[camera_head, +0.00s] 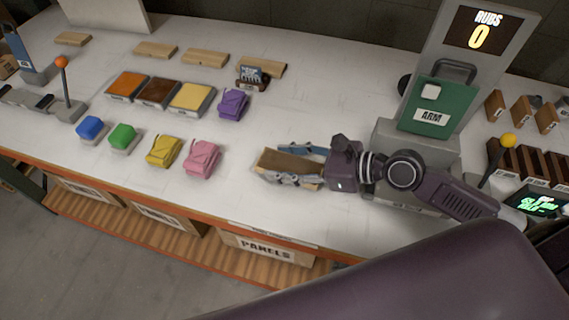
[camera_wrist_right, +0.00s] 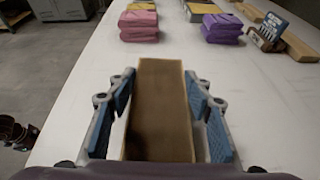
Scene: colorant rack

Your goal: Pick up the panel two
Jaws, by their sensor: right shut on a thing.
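A brown wooden panel (camera_head: 289,163) is between the fingers of my right gripper (camera_head: 291,165), above the white table near its front edge. In the right wrist view the panel (camera_wrist_right: 162,105) lies lengthwise between the blue finger pads of the gripper (camera_wrist_right: 160,110), which is shut on it. Its near end is hidden by the gripper body. Other wooden panels (camera_head: 155,49) lie in a row at the back of the table; I cannot tell which is numbered two.
Pink (camera_head: 201,158), yellow (camera_head: 163,151) and purple (camera_head: 232,104) folded cloths lie left of the gripper. Blue (camera_head: 91,128) and green (camera_head: 123,137) blocks stand further left. The ARM machine (camera_head: 436,107) stands behind my right arm. The table between is clear.

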